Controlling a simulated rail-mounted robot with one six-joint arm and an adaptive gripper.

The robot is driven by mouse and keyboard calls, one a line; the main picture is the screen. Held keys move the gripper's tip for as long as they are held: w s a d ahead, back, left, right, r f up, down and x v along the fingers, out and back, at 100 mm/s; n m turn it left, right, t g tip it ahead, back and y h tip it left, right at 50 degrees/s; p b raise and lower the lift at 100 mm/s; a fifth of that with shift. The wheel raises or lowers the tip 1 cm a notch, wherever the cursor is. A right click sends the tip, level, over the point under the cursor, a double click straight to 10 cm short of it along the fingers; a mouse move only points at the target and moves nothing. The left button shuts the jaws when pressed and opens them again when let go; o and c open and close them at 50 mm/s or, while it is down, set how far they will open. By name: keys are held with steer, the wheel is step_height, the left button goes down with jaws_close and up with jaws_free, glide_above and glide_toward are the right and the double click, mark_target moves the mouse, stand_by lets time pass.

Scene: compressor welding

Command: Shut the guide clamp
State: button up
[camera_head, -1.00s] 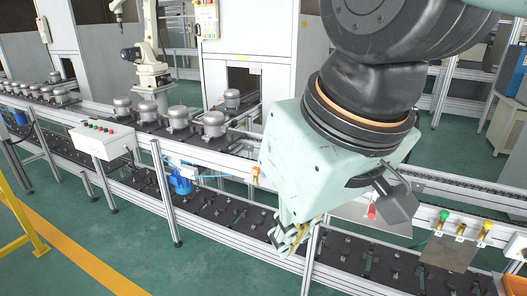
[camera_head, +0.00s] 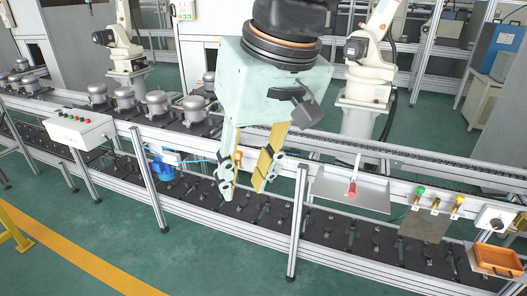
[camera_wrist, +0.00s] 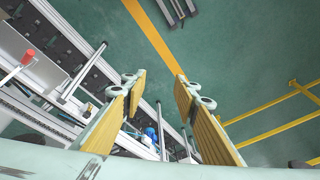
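The lever stands roughly upright in the head view. Its red tip (camera_wrist: 28,56) also shows at the left of the wrist view. My gripper (camera_head: 244,187) is open and empty, with its fingers pointing down, left of the lever and apart from it. In the wrist view my gripper (camera_wrist: 160,88) has nothing between its pads but distant floor.
Green and yellow-topped fittings (camera_head: 438,203) and an orange tray (camera_head: 498,259) are to the right. A white button box (camera_head: 82,128) is on the left. Compressors (camera_head: 157,103) stand on the upper conveyor. A white robot arm (camera_head: 368,75) stands behind the line.

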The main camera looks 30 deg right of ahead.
steer(key=w+d+m+p, duration=0.2)
steer(key=w+d, duration=0.3)
steer(key=w, duration=0.5)
steer(key=m+g+p, duration=0.1)
steer(key=m+p, duration=0.5)
steer(key=m, duration=0.2)
glide_above(354, 189)
steer(key=s+d, duration=0.1)
steer(key=s, duration=0.1)
steer(key=s+d+f+x, duration=0.1)
steer(key=s+x, duration=0.2)
steer(key=x, duration=1.1)
steer(key=shift+w+d, duration=0.1)
steer(key=shift+d, duration=0.1)
steer(key=shift+f, duration=0.1)
steer(key=shift+a+b+x, duration=0.1)
steer(key=shift+b+x, duration=0.35)
steer(key=shift+x, duration=2.95)
steer(key=shift+a+b+x, duration=0.15)
steer(key=shift+b+x, duration=0.25)
steer(key=shift+x, duration=2.95)
steer(key=shift+c, duration=0.3)
jaws_close()
